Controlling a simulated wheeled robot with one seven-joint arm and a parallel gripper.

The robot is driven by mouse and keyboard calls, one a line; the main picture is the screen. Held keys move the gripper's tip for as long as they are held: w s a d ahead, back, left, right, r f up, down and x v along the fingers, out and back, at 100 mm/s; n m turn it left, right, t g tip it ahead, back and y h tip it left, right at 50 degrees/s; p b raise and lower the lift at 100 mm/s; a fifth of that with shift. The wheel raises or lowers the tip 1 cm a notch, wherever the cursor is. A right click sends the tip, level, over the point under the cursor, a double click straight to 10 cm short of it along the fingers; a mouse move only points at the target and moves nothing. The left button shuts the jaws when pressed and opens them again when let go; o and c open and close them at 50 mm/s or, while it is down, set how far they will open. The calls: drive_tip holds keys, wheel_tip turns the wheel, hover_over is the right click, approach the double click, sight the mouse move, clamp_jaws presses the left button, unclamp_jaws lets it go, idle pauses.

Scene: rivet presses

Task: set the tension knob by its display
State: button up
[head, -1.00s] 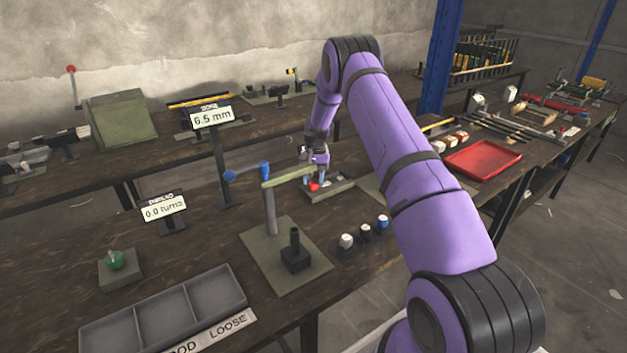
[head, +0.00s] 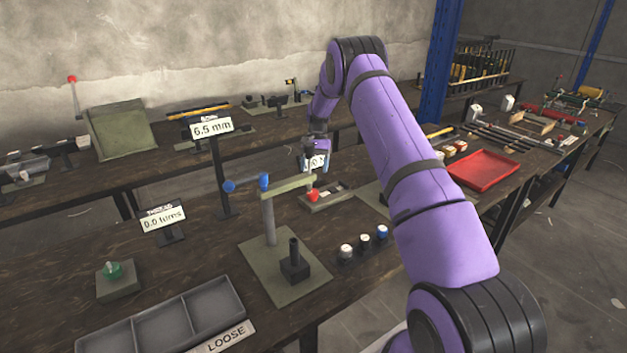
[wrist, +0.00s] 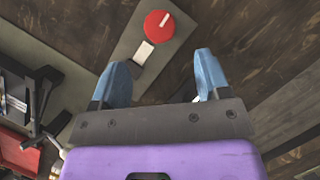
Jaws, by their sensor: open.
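A red knob (head: 313,195) sits on a grey-green plate in the middle of the near bench. The wrist view shows the red knob (wrist: 158,22) from above with a white pointer mark, beyond my fingertips. A small white display (head: 315,162) stands behind it, partly covered by my gripper; its number cannot be read in full. My gripper (head: 313,168) is above and behind the knob, apart from it. In the wrist view its blue fingers are spread with nothing between them. A white block (wrist: 143,54) lies beside the knob there.
Other displays read 6.5 mm (head: 212,128) and 0.0 turns (head: 163,217). A green knob (head: 113,270) is at left. Small capped pegs (head: 364,241) stand in front. A red tray (head: 483,168) is at right.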

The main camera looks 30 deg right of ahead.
drive_tip(key=shift+v, duration=1.2)
drive_tip(key=shift+r, duration=0.1)
drive_tip(key=s+a+r+n+t+h, duration=0.1)
drive_tip(key=s+a+r, duration=0.4)
drive_tip(key=r, duration=0.5)
drive_tip(key=s+a+r+n+t, duration=0.1)
drive_tip(key=s+a+r+n, duration=0.1)
drive_tip(key=s+a+r, duration=0.5)
drive_tip(key=s+a+r+n+t+h, duration=0.15)
drive_tip(key=s+r, duration=0.35)
drive_tip(key=r, duration=0.7)
drive_tip(key=s+a+r+n+t, duration=0.1)
drive_tip(key=s+a+r, duration=0.15)
drive_tip(key=s, duration=0.45)
drive_tip(key=s+a+r+n+t, duration=0.1)
drive_tip(key=s+a+r, duration=0.15)
drive_tip(key=s, duration=0.55)
drive_tip(key=s+a+f+n+t, duration=0.1)
drive_tip(key=s, duration=0.7)
drive_tip(key=s+a+f+n+t, duration=0.1)
drive_tip(key=s+a+f+t, duration=0.1)
drive_tip(key=s, duration=0.6)
drive_tip(key=shift+s, duration=0.2)
drive_tip(key=shift+f+h, duration=0.1)
drive_tip(key=shift+h, duration=0.15)
